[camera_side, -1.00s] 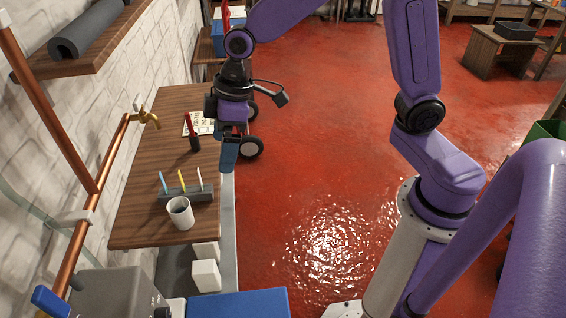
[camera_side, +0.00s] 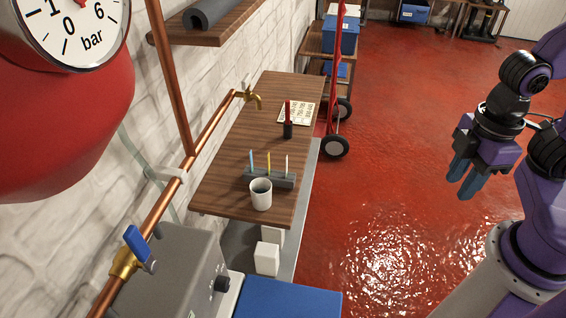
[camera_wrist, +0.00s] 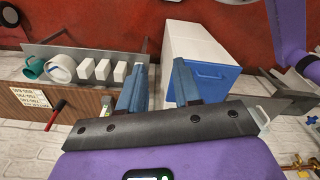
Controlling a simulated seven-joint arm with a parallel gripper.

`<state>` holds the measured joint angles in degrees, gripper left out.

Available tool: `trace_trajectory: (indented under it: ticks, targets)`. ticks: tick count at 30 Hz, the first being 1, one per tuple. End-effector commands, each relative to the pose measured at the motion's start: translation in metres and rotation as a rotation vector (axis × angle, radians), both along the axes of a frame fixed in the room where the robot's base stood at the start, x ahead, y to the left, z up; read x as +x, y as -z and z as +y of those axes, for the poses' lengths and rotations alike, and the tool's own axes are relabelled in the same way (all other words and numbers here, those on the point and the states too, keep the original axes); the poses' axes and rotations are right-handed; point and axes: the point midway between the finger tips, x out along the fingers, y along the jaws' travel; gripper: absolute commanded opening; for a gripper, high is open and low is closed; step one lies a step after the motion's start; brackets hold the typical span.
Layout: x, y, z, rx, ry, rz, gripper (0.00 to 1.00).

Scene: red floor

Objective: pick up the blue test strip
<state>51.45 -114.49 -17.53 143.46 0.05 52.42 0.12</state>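The blue test strip (camera_side: 251,160) stands upright at the left end of a dark grey holder (camera_side: 284,182) on the wooden table. A yellow strip (camera_side: 269,163) and a white strip (camera_side: 287,165) stand in the same holder. My gripper (camera_side: 461,186) hangs over the red floor, well to the right of the table and apart from the strips. In the wrist view my gripper (camera_wrist: 160,68) has its two blue fingers spread with nothing between them. I cannot make out the blue strip in the wrist view.
A white mug (camera_side: 261,196) stands just in front of the holder. Copper pipes and a tap (camera_side: 248,97) line the wall side. A blue-fronted box (camera_wrist: 200,85) shows in the wrist view.

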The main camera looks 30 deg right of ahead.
Motion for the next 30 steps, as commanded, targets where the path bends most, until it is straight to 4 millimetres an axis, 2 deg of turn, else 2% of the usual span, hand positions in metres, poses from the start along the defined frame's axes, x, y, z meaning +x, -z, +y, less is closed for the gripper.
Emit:
trace_trajectory:
  ticks: [7,11,22,30]
  targets:
    - [0.005,-0.001,0.005,0.000,0.019,-0.003,0.33]
    - [0.027,-0.005,0.022,-0.008,0.105,-0.015,0.33]
    - [0.140,-0.016,0.106,-0.028,0.558,-0.097,0.33]
    - [0.221,-0.012,0.159,-0.029,0.901,-0.167,0.33]
